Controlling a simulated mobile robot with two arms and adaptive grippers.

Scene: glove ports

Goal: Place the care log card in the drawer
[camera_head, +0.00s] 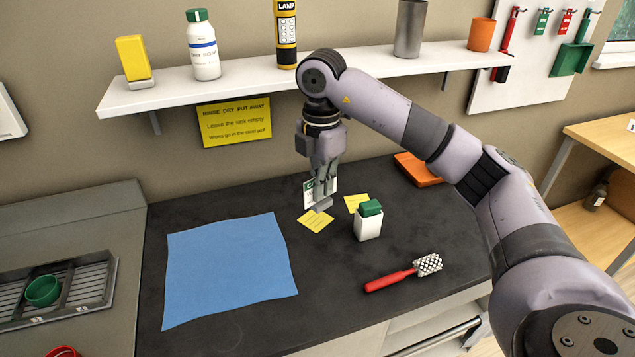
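A small white card with green print (333,186), apparently the care log card, stands upright at a small grey base (322,205) towards the back of the dark counter. My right gripper (323,190) points down at the card, and its fingers overlap the card in the picture. The fingers hide part of the card, and I cannot tell whether they grip it or are just in front of it. A pale drawer front with a metal handle (440,338) shows below the counter's front edge; its inside is not visible. My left gripper is out of view.
A white box with a green top (368,222), yellow notes (316,221) and a red-handled brush (400,275) lie near the gripper. An orange tray (415,169) is behind. A blue cloth (228,265) covers the left counter. A shelf (190,92) runs above.

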